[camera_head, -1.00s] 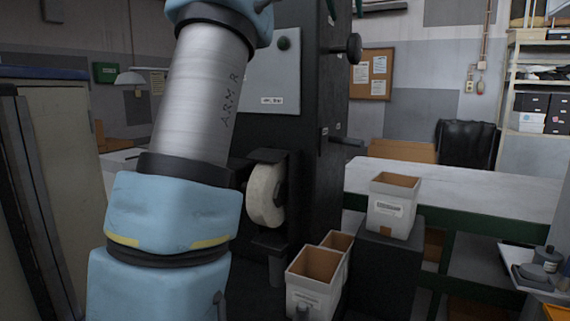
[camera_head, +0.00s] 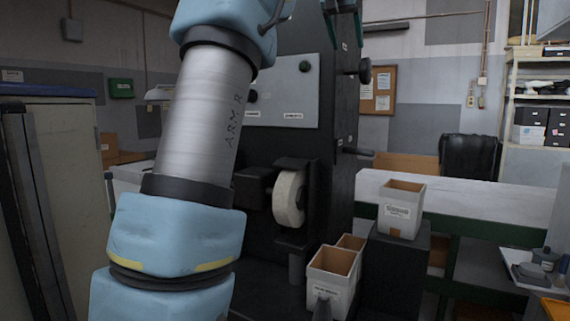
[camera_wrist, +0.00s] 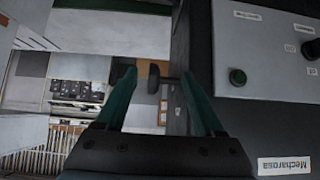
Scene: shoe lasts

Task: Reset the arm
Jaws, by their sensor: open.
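My gripper (camera_wrist: 160,100) shows in the wrist view with its two green fingers spread apart and nothing between them. Behind the fingers is the side of a dark machine with a black knob (camera_wrist: 154,78). The machine's grey panel with a green button (camera_wrist: 237,76) is to the right of the fingers.
The dark machine (camera_head: 345,120) with a pale wheel (camera_head: 288,198) stands close beside my arm. Labelled bins (camera_head: 331,278) sit low in front, and another bin (camera_head: 401,208) stands on a dark block. A white-topped bench (camera_head: 490,200) is at right, a cabinet (camera_head: 65,180) at left.

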